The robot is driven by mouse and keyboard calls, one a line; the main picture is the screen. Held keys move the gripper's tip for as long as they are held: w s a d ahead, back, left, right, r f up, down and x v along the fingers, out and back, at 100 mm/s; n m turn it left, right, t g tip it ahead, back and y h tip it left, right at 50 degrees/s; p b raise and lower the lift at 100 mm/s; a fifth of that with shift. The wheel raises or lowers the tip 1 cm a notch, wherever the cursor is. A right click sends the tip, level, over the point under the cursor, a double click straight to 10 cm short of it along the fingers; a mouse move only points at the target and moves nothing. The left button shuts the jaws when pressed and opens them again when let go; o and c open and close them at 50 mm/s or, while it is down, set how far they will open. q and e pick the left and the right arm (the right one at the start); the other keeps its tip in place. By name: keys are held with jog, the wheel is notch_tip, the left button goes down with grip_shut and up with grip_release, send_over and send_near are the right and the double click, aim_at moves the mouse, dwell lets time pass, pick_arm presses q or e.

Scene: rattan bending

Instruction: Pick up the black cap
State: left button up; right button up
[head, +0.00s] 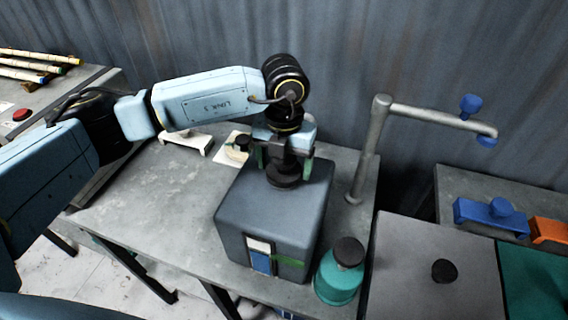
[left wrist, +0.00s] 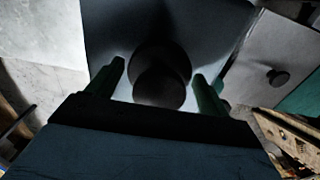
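A round black cap (head: 284,181) sits on top of a dark grey box (head: 265,215) on the table. My left gripper (head: 283,164) points down over it, with one green finger on each side. In the left wrist view the cap (left wrist: 160,84) shows as a dark round shape between the two green fingers, with a gap on both sides. The left gripper is open, and its fingers do not visibly touch the cap. The gripper body hides part of the cap's top in the head view. My right gripper is in neither view.
A teal bottle (head: 337,281) with a black top stands at the box's right. A grey pipe stand (head: 370,150) rises behind it. A grey surface with a black knob (head: 444,270) lies at the right. The table's left part (head: 150,195) is clear.

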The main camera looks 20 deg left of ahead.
pick_arm(q)
jog(key=c, duration=0.7)
notch_tip(320, 180, up, 9)
jog(key=shift+f+b, duration=0.1)
jog(key=shift+b, duration=0.75)
jog(key=shift+c, duration=0.2)
jog(key=shift+r+p, duration=0.25)
jog(key=shift+p, duration=0.1)
jog(key=shift+m+p, duration=0.4)
jog(key=shift+p, duration=0.05)
jog(key=shift+f+m+p, duration=0.3)
jog(key=shift+p, duration=0.05)
jog(key=shift+f, duration=0.45)
jog(key=shift+f+b, duration=1.05)
jog(key=shift+f, duration=0.95)
jog(key=shift+f+b, duration=0.95)
jog(key=shift+f, duration=0.2)
